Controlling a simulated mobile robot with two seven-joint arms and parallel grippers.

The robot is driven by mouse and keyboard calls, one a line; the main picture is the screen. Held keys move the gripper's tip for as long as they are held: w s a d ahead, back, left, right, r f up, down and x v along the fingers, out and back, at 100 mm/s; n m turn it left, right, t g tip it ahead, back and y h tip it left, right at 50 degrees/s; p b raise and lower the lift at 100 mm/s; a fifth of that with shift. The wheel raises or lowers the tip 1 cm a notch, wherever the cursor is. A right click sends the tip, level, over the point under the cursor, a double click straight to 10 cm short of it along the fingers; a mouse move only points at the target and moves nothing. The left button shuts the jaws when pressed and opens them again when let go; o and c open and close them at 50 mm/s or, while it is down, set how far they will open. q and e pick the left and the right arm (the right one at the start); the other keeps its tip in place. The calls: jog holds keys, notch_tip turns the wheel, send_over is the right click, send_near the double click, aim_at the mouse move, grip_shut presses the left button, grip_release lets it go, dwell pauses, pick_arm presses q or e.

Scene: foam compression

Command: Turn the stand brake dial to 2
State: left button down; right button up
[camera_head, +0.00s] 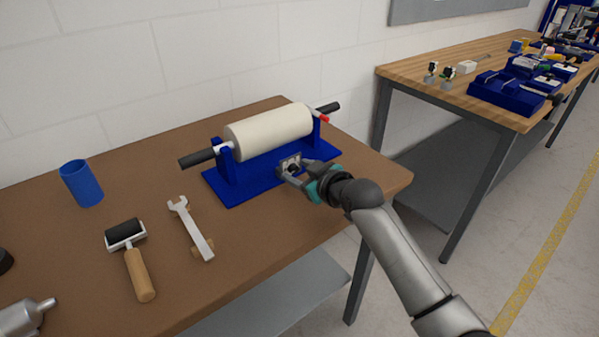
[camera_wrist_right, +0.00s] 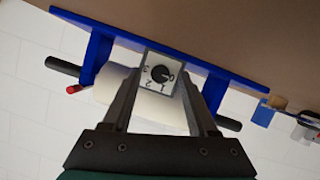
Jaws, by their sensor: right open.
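The blue stand (camera_head: 235,188) holds a cream foam roll (camera_head: 268,132) on a dark-ended shaft. Its brake dial (camera_wrist_right: 161,73) is a small black knob on a light plate with numbers, facing me in the right wrist view. The numbers 1, 2 and 3 show around it. The knob's pointer is too small to read surely; it seems turned away from 2. My right gripper (camera_head: 290,168) is open in front of the dial plate, its fingers either side of the knob in the right wrist view. Contact with the knob cannot be told.
A blue cup (camera_head: 81,184), a black hand roller (camera_head: 126,234) and a wrench (camera_head: 192,228) lie left of the stand on the brown table (camera_head: 70,260). A grey metal object (camera_head: 22,316) is at the lower left. A second wooden table (camera_head: 450,62) stands right.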

jog(key=shift+c, duration=0.2)
grip_shut()
dwell(0.3)
jog(key=shift+d+m+p, duration=0.1)
jog(key=shift+m+p, duration=0.2)
jog(key=shift+m, duration=0.1)
jog(key=shift+w+m+g+y, duration=0.1)
jog(key=shift+m+g+y, duration=0.3)
jog(key=shift+m, duration=0.1)
jog(key=shift+w+d+m+g+y+b, duration=0.15)
jog(key=shift+m+g+y+b, duration=0.35)
jog(key=shift+m+y+b, duration=0.7)
jog(key=shift+m, duration=0.3)
jog(key=shift+o, duration=0.2)
grip_release()
